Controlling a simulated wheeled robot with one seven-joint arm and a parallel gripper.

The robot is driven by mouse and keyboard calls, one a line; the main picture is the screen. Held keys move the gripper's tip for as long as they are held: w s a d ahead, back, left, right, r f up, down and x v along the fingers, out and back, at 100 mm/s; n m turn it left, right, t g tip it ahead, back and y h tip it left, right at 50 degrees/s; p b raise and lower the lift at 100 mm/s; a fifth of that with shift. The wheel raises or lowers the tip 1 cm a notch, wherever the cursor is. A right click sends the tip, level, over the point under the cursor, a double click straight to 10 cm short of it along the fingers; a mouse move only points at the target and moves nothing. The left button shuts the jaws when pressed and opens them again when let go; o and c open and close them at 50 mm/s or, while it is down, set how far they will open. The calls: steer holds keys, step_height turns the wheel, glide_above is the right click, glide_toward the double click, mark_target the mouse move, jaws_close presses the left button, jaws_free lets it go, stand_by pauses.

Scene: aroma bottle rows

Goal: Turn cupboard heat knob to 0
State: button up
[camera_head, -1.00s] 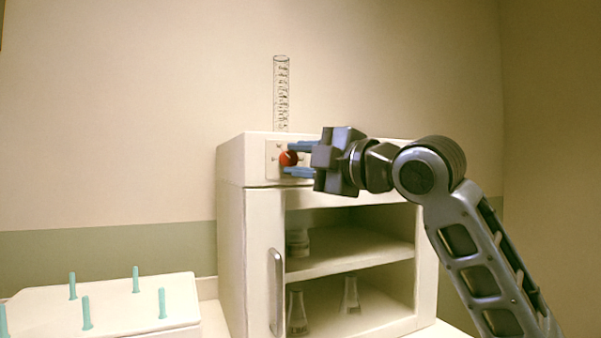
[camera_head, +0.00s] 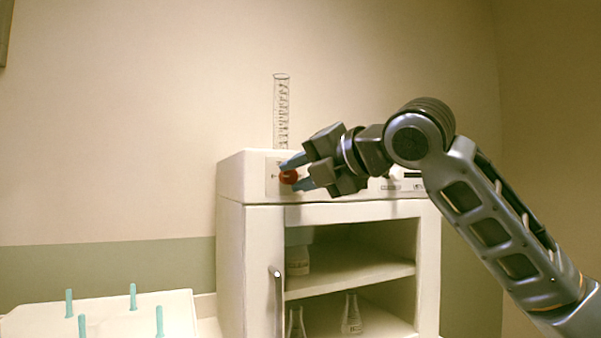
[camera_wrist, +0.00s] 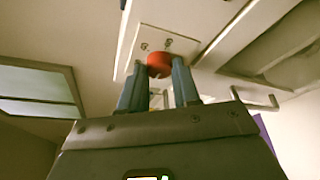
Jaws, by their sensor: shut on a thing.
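The red heat knob (camera_head: 288,177) sits on a pale plate at the upper left front of the white cupboard (camera_head: 230,180). My gripper (camera_head: 292,174) reaches it from the right, with its blue fingers shut on the knob. In the wrist view the red knob (camera_wrist: 159,64) shows between the two finger ends, and small marks show on the plate around it. My gripper (camera_wrist: 160,80) is rolled, so its fingers slant in the head view. The knob's pointer and setting cannot be read.
A graduated cylinder (camera_head: 281,110) stands on top of the cupboard. Flasks (camera_head: 351,315) stand on the shelves inside the open front, beside a vertical handle (camera_head: 278,300). A white rack with teal pegs (camera_head: 133,296) is at the lower left.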

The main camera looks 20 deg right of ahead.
steer(key=shift+f, duration=0.1)
stand_by(0.3)
steer(key=o, duration=1.1)
steer(key=shift+c, duration=0.2)
steer(key=v, duration=0.7)
steer(key=shift+s, duration=0.35)
steer(key=shift+d, duration=0.1)
